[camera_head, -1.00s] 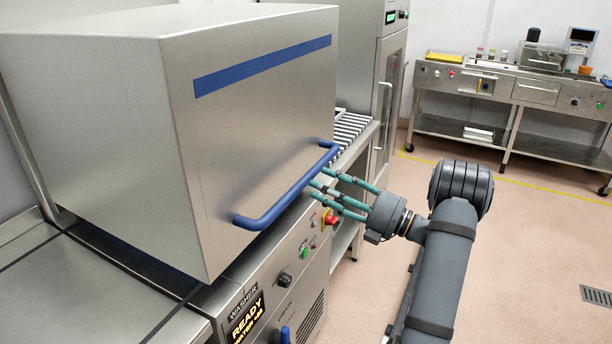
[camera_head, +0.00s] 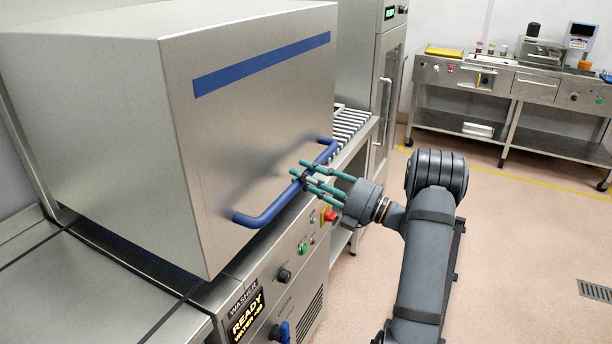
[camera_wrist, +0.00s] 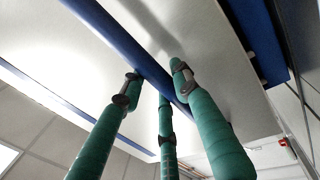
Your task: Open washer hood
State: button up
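The washer hood (camera_head: 100,120) is a large brushed-steel box with a blue stripe, sitting down on the washer. Its blue bar handle (camera_head: 262,217) runs along the lower front of the hood; the handle also crosses the wrist view (camera_wrist: 112,38). My gripper (camera_head: 304,177) has teal fingers and is at the middle of the handle. In the wrist view my gripper's fingers (camera_wrist: 157,88) are spread apart on both sides of the bar, not visibly closed on it. Whether any fingertip touches the bar is unclear.
The washer front below has a lit READY display (camera_head: 246,315), knobs and a red stop button (camera_head: 329,215) near my gripper. A roller conveyor (camera_head: 350,124) and a tall steel cabinet (camera_head: 388,90) stand behind. The floor at right is clear.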

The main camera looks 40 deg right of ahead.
jog(key=c, duration=0.6)
grip_shut()
jog(key=shift+s+d, duration=0.15)
jog(key=shift+s, duration=0.1)
jog(key=shift+w+a, duration=0.2)
jog(key=shift+w, duration=0.05)
jog(key=p, duration=2.8)
send_near(281, 42)
jog(key=x, duration=0.4)
jog(key=shift+w+a+r, duration=0.1)
jog(key=shift+r, duration=0.05)
jog(key=o, duration=1.1)
grip_release()
jog(key=shift+c, duration=0.2)
